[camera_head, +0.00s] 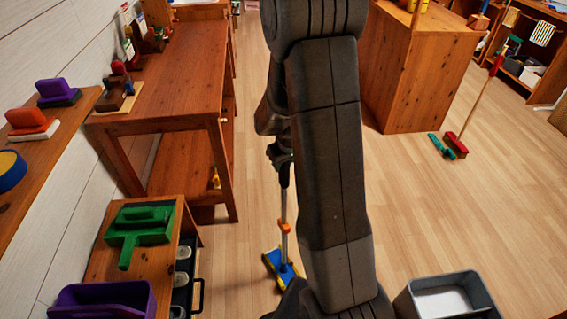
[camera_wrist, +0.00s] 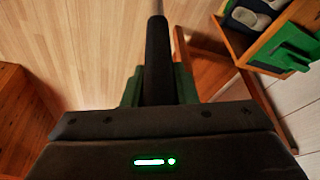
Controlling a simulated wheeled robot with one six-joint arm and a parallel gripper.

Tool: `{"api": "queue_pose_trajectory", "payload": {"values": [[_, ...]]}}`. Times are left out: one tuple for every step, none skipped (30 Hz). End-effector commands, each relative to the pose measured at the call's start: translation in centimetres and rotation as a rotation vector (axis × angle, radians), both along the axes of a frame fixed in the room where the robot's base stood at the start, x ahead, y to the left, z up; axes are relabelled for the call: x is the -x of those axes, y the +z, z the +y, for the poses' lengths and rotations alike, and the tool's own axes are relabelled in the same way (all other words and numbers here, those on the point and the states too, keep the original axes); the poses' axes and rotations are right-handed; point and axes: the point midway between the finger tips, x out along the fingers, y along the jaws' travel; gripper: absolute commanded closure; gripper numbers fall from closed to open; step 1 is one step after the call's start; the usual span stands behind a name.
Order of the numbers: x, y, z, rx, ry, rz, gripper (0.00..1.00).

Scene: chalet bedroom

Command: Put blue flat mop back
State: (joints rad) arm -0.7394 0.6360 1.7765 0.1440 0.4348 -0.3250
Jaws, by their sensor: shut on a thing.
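The blue flat mop (camera_head: 282,267) has a blue head with yellow ends, an orange collar and a thin grey pole. It hangs nearly upright below my gripper (camera_head: 281,158) in the head view. Whether its head touches the floor I cannot tell. In the wrist view my gripper (camera_wrist: 158,88) has green fingers shut on the mop's black handle (camera_wrist: 158,50). My arm hides part of the mop's right side in the head view.
A wooden workbench (camera_head: 180,75) stands left, with a low cabinet (camera_head: 107,262) holding green and purple trays in front. A wooden counter (camera_head: 425,75) stands right of my arm. A red broom (camera_head: 456,145) leans farther right. A grey bin (camera_head: 405,303) is at lower right. Floor between is clear.

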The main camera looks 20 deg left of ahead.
Motion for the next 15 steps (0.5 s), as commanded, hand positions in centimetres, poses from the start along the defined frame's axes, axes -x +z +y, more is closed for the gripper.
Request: {"api": "queue_pose_trajectory", "payload": {"values": [[0.0,-0.2,0.0,-0.001,0.000,-0.002,1.00],[-0.1,-0.3,0.0,-0.001,0.000,-0.002,1.00],[0.0,-0.4,0.0,-0.001,0.000,-0.002,1.00],[-0.1,-0.5,0.0,-0.001,0.000,-0.002,1.00],[0.0,-0.6,0.0,-0.001,0.000,-0.002,1.00],[0.0,-0.7,0.0,-0.001,0.000,-0.002,1.00],[0.0,-0.8,0.0,-0.001,0.000,-0.001,1.00],[0.0,-0.9,0.0,-0.001,0.000,-0.001,1.00],[0.0,-1.1,0.0,-0.001,0.000,-0.001,1.00],[0.0,-1.2,0.0,0.000,0.000,0.000,1.00],[0.0,-1.3,0.0,0.001,0.000,0.001,1.00],[0.0,-1.4,0.0,0.002,0.000,0.001,1.00],[0.0,-1.4,-0.1,0.002,0.000,0.002,1.00],[0.1,-1.4,-0.1,0.003,0.000,0.002,1.00],[0.1,-1.5,-0.1,0.005,-0.001,0.005,0.73]]}}
